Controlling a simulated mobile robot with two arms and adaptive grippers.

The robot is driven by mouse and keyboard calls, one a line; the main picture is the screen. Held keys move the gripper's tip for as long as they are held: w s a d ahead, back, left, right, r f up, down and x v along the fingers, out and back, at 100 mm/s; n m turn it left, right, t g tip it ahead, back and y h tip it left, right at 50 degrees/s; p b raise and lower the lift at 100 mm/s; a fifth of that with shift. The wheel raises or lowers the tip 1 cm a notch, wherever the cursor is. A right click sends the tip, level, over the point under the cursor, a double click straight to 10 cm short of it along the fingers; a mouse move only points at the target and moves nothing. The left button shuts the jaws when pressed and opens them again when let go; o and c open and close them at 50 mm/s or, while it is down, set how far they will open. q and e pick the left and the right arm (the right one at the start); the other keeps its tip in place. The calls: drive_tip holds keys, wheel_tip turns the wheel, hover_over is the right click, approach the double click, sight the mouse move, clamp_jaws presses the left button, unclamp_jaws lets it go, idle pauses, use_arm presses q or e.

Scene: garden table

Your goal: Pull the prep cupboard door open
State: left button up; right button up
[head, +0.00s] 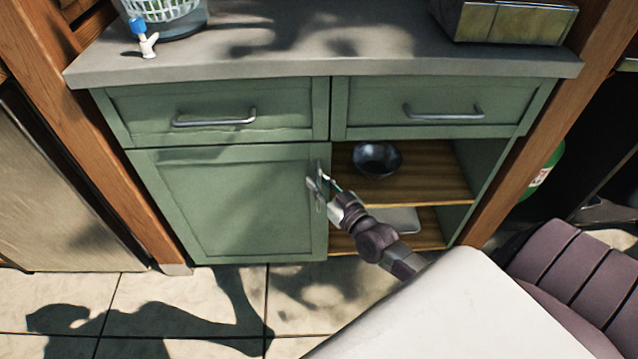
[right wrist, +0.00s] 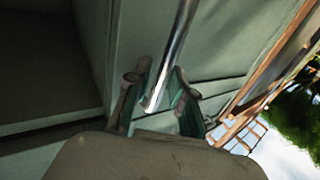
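The prep cupboard door (head: 235,205) is a green panel on the left of the cabinet's lower half. It looks closed, flush with the cabinet front. Its metal handle (right wrist: 172,50) stands upright near the door's right edge. My right gripper (head: 322,186) is at this handle in the head view. In the right wrist view its two fingers (right wrist: 158,95) stand on either side of the bar, spread apart, with the bar's end between them. Firm contact with the bar does not show. My left gripper is not in view.
Right of the door is an open shelf (head: 425,185) with a dark bowl (head: 377,158). Two closed drawers sit above, left (head: 215,100) and right (head: 440,95). The grey countertop (head: 320,50) holds a basket and a metal box. Tiled floor (head: 190,300) in front is clear.

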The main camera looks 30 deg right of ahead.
clamp_jaws()
drive_tip(key=shift+s+a, duration=0.1)
idle(0.4)
